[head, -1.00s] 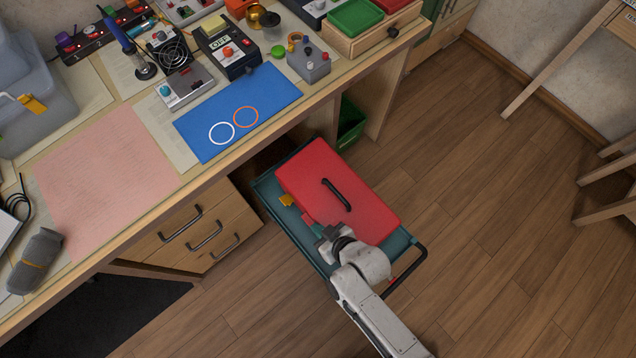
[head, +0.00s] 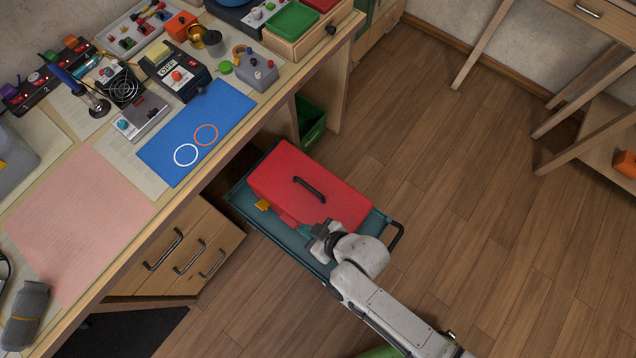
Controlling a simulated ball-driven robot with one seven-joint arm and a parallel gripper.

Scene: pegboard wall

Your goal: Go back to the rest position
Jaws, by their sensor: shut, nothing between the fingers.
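My gripper (head: 318,232) is near the front edge of a teal cart (head: 296,247), beside a red toolbox (head: 335,203) with a black handle. The fingers are small and dark in this view, shut with nothing held. My white arm reaches in from the bottom right. The fingertips partly cover the side of the toolbox, and I cannot tell if they touch it.
The workbench (head: 150,215) with a blue mat (head: 170,160), a pink sheet (head: 75,215) and several devices fills the left. A green bin (head: 312,125) stands under it. A wooden table (head: 560,15) is at top right. Wood floor between is clear.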

